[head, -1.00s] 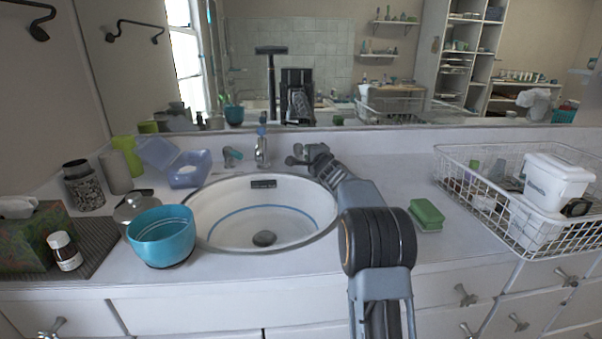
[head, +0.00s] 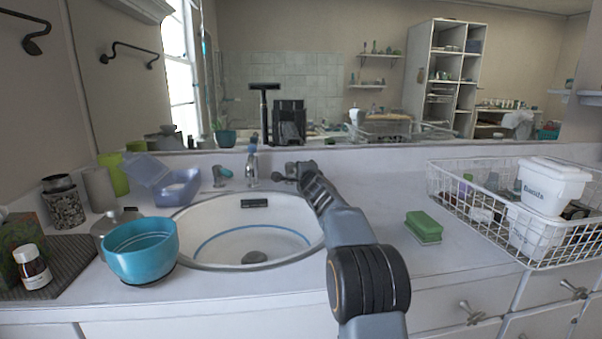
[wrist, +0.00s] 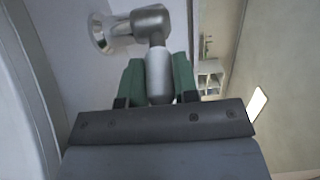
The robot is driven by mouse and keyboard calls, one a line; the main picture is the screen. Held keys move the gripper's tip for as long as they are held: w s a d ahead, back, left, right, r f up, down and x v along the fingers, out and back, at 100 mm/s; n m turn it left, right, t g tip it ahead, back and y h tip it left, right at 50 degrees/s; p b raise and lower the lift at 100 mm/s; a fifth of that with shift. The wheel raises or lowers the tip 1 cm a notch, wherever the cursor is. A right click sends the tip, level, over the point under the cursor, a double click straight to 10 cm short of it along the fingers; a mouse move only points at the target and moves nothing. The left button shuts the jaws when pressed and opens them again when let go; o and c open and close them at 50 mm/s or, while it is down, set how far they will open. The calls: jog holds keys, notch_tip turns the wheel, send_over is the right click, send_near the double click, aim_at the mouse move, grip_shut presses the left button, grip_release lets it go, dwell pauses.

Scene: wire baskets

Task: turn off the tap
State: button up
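The chrome tap (head: 252,167) stands upright behind the white sink (head: 190,245), with a small handle (head: 221,175) to its left. A right-hand tap handle (head: 280,177) is partly hidden by my gripper (head: 297,174). In the wrist view, the metal tap handle (wrist: 158,72) comes off a round chrome base and lies between the two green fingers of my gripper (wrist: 158,80). The fingers are on both sides of it with no clear gap, so my gripper looks shut on it. Whether water runs cannot be made out.
A teal bowl (head: 140,251) stands at the sink's left front, with a purple box (head: 178,189) behind it. A green sponge (head: 424,226) and a wire basket (head: 527,250) are on the right. A mirror (head: 330,60) rises behind.

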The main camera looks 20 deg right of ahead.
jog(key=o, duration=0.4)
jog(key=s+b, duration=0.1)
jog(key=s, duration=0.3)
jog(key=s+a+b, duration=0.1)
jog(key=s, duration=0.4)
jog(key=s+b, duration=0.2)
jog(key=s, duration=0.2)
jog(key=shift+s+a, duration=0.3)
jog(key=shift+s, duration=0.05)
